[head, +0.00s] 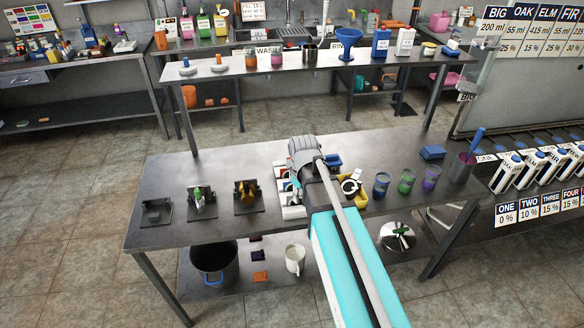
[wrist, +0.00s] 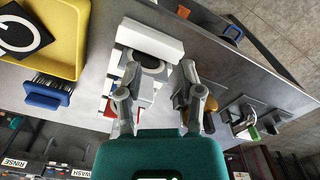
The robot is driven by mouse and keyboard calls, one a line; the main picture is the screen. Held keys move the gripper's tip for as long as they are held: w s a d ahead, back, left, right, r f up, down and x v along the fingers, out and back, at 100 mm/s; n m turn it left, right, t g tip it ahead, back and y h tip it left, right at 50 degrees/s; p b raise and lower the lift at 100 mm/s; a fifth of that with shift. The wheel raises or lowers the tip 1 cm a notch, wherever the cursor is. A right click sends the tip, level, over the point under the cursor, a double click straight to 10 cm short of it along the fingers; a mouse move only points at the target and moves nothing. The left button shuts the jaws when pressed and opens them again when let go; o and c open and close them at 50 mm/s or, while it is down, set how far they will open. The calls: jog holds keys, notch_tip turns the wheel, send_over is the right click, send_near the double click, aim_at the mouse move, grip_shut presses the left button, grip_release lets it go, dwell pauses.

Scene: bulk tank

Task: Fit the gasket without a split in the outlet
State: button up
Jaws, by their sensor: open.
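My gripper (wrist: 160,75) is open in the wrist view, its two fingers apart with nothing clearly held between them. Beyond and below the fingertips lies a group of white, grey and red pieces (wrist: 150,30) on the bench, with a dark round shape (wrist: 150,62) among them. A yellow tray (wrist: 80,30) holds a black square with a white ring; the tray also shows in the head view (head: 357,201). I cannot tell which piece is the gasket, whether any is split, or where the outlet is. In the head view my arm hides part of the group.
Three dark stands (head: 157,211) with small parts are on the bench's left. Blue, green and purple jars (head: 406,181) stand right of the tray. A blue-backed brush (wrist: 45,92) lies beside the tray. Bare bench shows at the back left and front.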

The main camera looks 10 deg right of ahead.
jog(key=w+r+n+p, duration=0.2)
jog(key=w+n, duration=0.2)
jog(key=w, duration=0.2)
jog(key=w+r+n+p, duration=0.2)
jog(key=w+r+n, duration=0.1)
jog(key=w, duration=0.4)
jog(key=w+r+n+p, duration=0.3)
jog(key=w+n, duration=0.2)
jog(key=w, duration=0.2)
jog(key=shift+d, duration=0.25)
jog(key=shift+f, duration=0.1)
jog(key=shift+f, duration=0.15)
jog(key=b, duration=0.9)
send_near(284, 173)
jog(key=d+f, duration=0.2)
jog(key=d, duration=0.1)
jog(key=shift+w+f, duration=0.2)
jog(key=shift+f, duration=0.05)
jog(key=shift+f, duration=0.1)
jog(key=shift+a+f+b, duration=0.15)
jog(key=shift+f+b, duration=2.3)
jog(key=shift+f, duration=0.05)
jog(key=shift+c, duration=0.2)
grip_shut()
